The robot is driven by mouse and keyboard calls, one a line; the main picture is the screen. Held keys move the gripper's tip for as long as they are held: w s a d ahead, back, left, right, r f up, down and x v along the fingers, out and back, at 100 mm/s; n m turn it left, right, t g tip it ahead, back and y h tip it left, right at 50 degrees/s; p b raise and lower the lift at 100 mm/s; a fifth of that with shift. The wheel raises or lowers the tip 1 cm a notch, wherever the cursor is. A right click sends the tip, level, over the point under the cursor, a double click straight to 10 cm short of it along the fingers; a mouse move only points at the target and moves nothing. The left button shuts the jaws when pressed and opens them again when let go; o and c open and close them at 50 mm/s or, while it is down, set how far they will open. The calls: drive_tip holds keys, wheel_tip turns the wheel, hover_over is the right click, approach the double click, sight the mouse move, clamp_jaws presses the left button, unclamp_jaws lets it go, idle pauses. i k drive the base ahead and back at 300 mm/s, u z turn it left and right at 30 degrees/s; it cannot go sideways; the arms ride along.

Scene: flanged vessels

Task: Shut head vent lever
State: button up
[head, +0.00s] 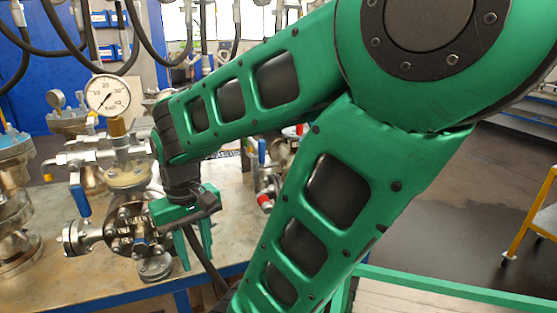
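A flanged metal vessel (128,178) stands on the bench, with a round pressure gauge (108,96) on top. A blue lever (80,196) hangs down at its left side, below a horizontal metal fitting. Another blue lever (262,152) shows upright behind my arm, partly hidden. No label shows which lever is the head vent lever. My gripper (196,262) points down in front and to the right of the vessel. Its two green fingers are apart with nothing seen between them. It is well to the right of the left blue lever and apart from it. My forearm hides part of the vessel's right surroundings.
The metal bench top (60,285) holds more flanged fittings at left (15,215) and a red-capped fitting (265,200) behind my arm. Black hoses (130,45) hang above. A yellow cart (530,220) stands at far right, with open floor before it.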

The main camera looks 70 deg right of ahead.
sight(261, 144)
drive_tip(key=z, duration=1.65)
